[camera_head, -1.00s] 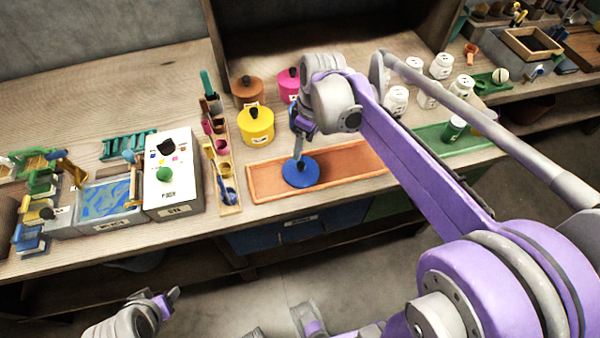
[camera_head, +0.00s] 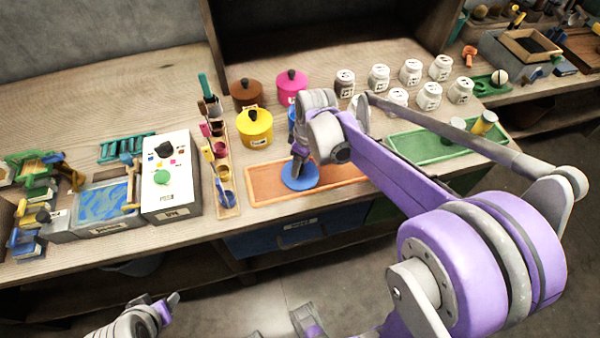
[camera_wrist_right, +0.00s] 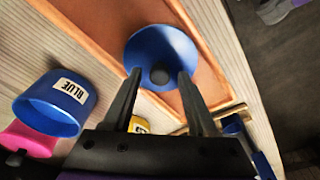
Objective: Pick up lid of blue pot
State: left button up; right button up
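The blue lid (camera_head: 300,180) is a round disc with a dark knob and lies in the shallow orange tray (camera_head: 262,186). In the right wrist view the lid (camera_wrist_right: 150,42) shows its dark knob (camera_wrist_right: 159,76) between my fingertips. My right gripper (camera_head: 299,163) is low over the lid. Its fingers (camera_wrist_right: 160,78) are apart, one on each side of the knob. The blue pot (camera_wrist_right: 50,105) stands open and lidless beside the tray; in the head view my right arm mostly hides it. My left gripper (camera_head: 170,304) is at the lower left, away from the table; its fingers are unclear.
Yellow (camera_head: 255,130), brown (camera_head: 246,94) and pink (camera_head: 291,86) lidded pots stand behind the tray. A narrow wooden rack (camera_head: 228,200) with brushes and small cups is left of it. A white box (camera_head: 172,180) stands further left. Several white jars (camera_head: 410,72) stand at right.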

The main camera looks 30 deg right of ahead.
grip_shut()
dwell(1.2)
